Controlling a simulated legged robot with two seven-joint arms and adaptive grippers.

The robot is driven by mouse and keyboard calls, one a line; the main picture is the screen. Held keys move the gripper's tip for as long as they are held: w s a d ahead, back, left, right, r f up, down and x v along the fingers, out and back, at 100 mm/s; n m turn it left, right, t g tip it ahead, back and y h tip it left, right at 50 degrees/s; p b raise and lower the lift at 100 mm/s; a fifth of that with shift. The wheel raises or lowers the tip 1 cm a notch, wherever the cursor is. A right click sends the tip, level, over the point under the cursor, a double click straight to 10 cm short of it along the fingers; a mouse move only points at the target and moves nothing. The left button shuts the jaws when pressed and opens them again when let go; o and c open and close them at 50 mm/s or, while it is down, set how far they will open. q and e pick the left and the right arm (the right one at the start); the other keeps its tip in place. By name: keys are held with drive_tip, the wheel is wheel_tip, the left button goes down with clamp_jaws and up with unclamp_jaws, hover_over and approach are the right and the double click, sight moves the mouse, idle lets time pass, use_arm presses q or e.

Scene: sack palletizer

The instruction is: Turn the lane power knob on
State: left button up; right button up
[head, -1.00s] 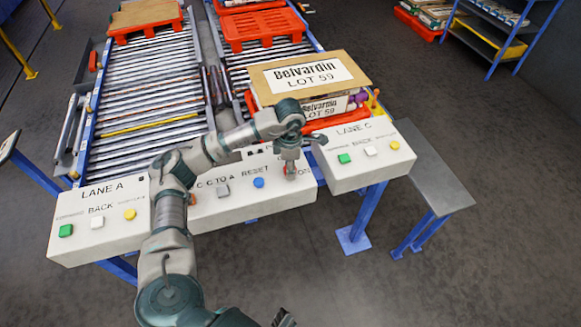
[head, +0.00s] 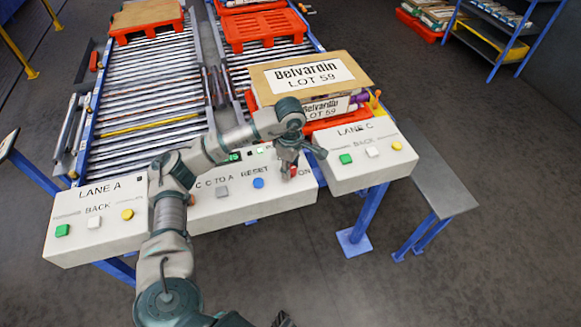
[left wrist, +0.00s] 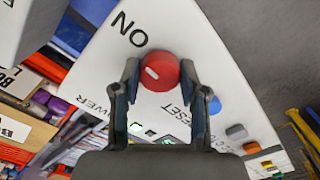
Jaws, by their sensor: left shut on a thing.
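The red power knob (head: 293,171) is on the white middle control panel (head: 240,205), beside the word ON. In the left wrist view the knob (left wrist: 160,71) shows a short white mark on its face, turned toward the ON side. My left gripper (head: 289,165) is shut on the knob, with one finger on each side of it. A green lamp (head: 235,157) and a pale lamp (head: 260,150) show lit on the panel behind my arm. A small dark tip at the bottom edge of the head view seems to be my right gripper (head: 283,320); its fingers are mostly cut off.
The Lane A panel (head: 75,235) is at left and the Lane C panel (head: 355,178) at right, each with buttons. A blue button (head: 258,183) is left of the knob. A Belvardin carton (head: 310,75) stands behind the Lane C panel. Roller lanes (head: 140,90) run behind.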

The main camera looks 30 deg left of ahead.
use_arm(q)
drive_tip(key=shift+f, duration=0.15)
drive_tip(key=o, duration=1.1)
drive_tip(key=shift+a, duration=0.1)
drive_tip(key=shift+o, duration=0.2)
drive_tip(key=shift+w, duration=0.1)
wheel_tip(320, 180, up, 12)
drive_tip(key=shift+a+f, duration=0.1)
